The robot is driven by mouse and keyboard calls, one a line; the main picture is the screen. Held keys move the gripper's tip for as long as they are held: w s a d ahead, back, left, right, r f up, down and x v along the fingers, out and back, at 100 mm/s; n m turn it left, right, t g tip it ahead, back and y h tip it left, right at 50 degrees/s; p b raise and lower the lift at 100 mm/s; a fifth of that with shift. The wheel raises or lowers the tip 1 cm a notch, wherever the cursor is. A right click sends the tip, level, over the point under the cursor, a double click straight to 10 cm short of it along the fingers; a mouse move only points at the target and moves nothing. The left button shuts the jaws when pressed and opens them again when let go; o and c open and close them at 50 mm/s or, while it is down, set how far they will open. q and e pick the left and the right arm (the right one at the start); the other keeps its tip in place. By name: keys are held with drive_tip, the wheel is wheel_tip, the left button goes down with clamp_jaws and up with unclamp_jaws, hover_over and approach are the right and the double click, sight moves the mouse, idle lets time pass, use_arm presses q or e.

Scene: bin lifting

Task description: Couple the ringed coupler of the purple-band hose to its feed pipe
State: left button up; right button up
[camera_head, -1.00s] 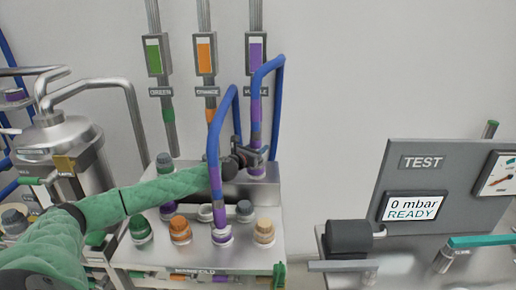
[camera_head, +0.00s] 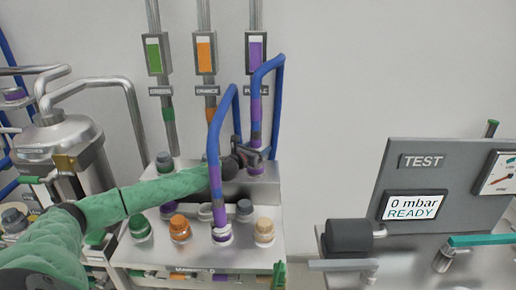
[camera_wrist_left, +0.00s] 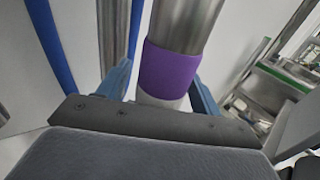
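The purple feed pipe (camera_head: 256,13) runs down the wall past the PURPLE sign to the steel block. A blue hose with purple bands (camera_head: 256,108) arcs beside this pipe; its lower end is partly hidden by my gripper. A second blue hose with a purple lower end (camera_head: 219,212) stands in a front port. My left gripper (camera_head: 264,156) is at the purple connection on the block's rear step. In the left wrist view its fingers stand either side of a metal tube with a purple band (camera_wrist_left: 168,70), apart from it on the left. I cannot make out a ring. My right gripper is out of view.
The manifold block (camera_head: 205,258) carries several coloured caps, including orange (camera_head: 180,229) and green (camera_head: 140,228). Green and orange pipes stand left of the purple one. The TEST panel (camera_head: 425,195), with a dark roller (camera_head: 348,237) before it, is at right. Wall space between is clear.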

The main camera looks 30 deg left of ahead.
use_arm(q)
drive_tip(key=o, duration=0.5)
drive_tip(key=shift+r, duration=0.1)
drive_tip(key=shift+r+p, duration=5.45)
drive_tip(key=shift+r, duration=0.55)
drive_tip(key=shift+f, duration=0.1)
